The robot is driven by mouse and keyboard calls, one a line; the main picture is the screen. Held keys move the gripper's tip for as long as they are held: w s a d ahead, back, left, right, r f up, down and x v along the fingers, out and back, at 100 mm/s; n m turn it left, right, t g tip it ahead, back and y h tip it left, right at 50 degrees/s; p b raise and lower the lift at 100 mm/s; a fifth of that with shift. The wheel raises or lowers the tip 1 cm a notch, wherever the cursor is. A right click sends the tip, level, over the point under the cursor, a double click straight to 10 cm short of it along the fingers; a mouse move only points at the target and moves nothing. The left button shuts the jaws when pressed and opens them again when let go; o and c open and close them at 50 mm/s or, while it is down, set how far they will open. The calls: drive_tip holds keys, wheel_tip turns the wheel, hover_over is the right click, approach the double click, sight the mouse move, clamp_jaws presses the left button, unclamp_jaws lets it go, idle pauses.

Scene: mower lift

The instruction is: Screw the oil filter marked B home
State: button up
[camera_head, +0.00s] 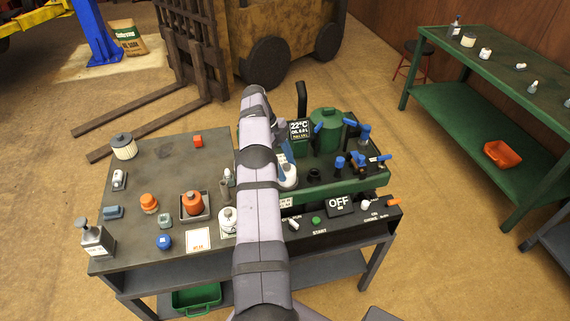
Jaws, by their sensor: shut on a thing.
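My gripper (286,160) shows only in part beside my arm, at the left side of the green engine block (345,188). It points down and is shut on a white oil filter (289,181), which is partly hidden by my arm. Any letter on that filter is hidden or too small to read. I cannot tell whether the filter touches its seat. Another white canister (228,221) stands on the grey bench top, left of my arm; its mark is not readable.
The grey bench (165,188) holds an orange canister (193,203) in a tray, a blue cap (164,241), a cream filter (124,147) and small parts. Blue-handled fittings (363,132) rise at the block's right. My arm hides the bench's middle.

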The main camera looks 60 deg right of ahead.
drive_tip(key=shift+a+f, duration=0.1)
drive_tip(key=o, duration=1.2)
drive_tip(key=shift+c, duration=0.2)
drive_tip(key=shift+t, duration=0.4)
drive_tip(key=shift+s+t+b, duration=0.1)
drive_tip(key=shift+t+b, duration=0.2)
drive_tip(key=shift+b, duration=0.05)
drive_tip(key=shift+t+b, duration=0.5)
drive_tip(key=shift+b, duration=0.15)
drive_tip(key=shift+r+t+b, duration=0.2)
drive_tip(key=shift+t+b, duration=0.35)
drive_tip(key=shift+t, duration=0.05)
drive_tip(key=shift+t+b, duration=0.4)
